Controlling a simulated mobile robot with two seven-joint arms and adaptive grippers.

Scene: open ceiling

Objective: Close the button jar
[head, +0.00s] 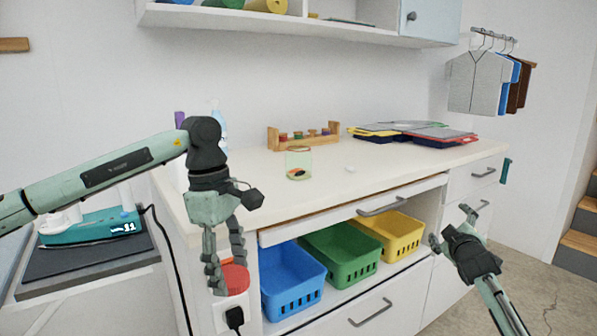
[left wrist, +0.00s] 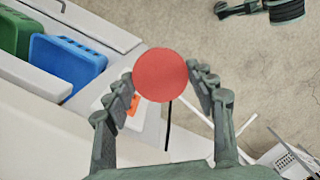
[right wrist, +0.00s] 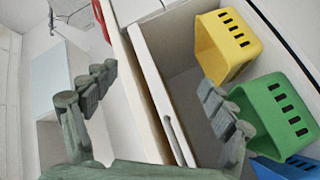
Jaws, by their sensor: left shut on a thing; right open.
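The glass jar (head: 298,163) stands upright and open on the white counter, with a few small dark and orange pieces at its bottom. A round red lid (head: 235,278) is between the fingers of my left gripper (head: 228,270), in front of the counter's left end and below its top. In the left wrist view the lid (left wrist: 160,75) sits between both fingertips. My right gripper (head: 451,226) is open and empty in front of the right cabinet, away from the jar. In the right wrist view nothing is between its fingers (right wrist: 158,82).
The counter (head: 330,190) has clear room around the jar. A wooden rack (head: 303,137) with spools and stacked folders (head: 412,133) stand behind. A drawer (head: 365,208) juts out slightly above blue (head: 292,280), green (head: 340,254) and yellow bins (head: 392,236). A shelf hangs above.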

